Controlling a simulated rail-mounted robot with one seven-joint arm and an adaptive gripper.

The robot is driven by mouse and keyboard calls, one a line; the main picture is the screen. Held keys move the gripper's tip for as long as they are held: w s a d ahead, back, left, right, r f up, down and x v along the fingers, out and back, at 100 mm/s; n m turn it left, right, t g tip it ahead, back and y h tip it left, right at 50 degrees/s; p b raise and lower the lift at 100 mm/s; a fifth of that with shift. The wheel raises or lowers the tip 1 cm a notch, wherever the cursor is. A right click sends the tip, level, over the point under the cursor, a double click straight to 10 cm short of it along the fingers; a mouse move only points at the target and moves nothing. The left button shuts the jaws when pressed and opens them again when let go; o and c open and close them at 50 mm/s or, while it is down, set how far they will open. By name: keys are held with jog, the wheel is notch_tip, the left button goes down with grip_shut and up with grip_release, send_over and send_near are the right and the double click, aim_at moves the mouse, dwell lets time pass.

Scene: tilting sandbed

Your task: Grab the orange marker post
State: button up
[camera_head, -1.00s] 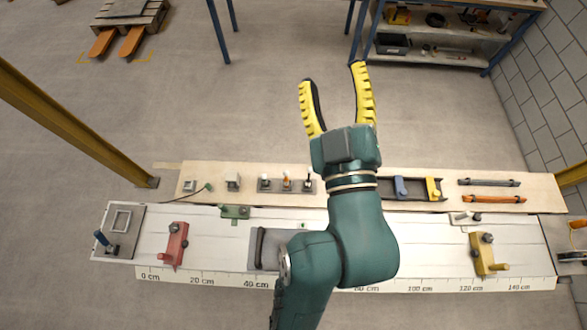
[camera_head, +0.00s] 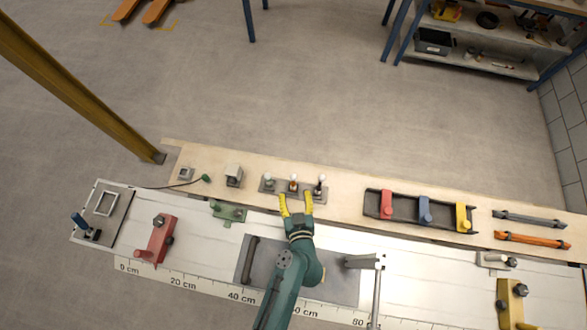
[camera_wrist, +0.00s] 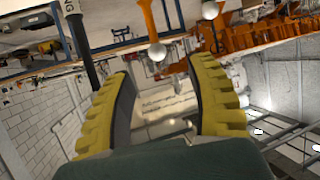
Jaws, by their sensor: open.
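The orange marker post (camera_head: 293,184) stands upright on a small grey base, with a pale ball on top. In the wrist view the orange post (camera_wrist: 148,18) hangs from the top edge, ball end down, above the gap between the fingers (camera_wrist: 160,95). It is apart from both fingers. The black post (camera_wrist: 80,40) shows beyond the left finger.
A tray (camera_head: 374,209) with red, blue and yellow blocks lies right of the posts. A green clamp (camera_head: 229,212) and a red clamp (camera_head: 157,238) stand left of my arm.

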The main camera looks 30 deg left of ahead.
aim_at(293, 178)
jog(key=x, duration=0.8)
jog(key=shift+w+d+f, duration=0.1)
jog(key=shift+w+f, duration=0.05)
jog(key=shift+f, duration=0.15)
grip_shut()
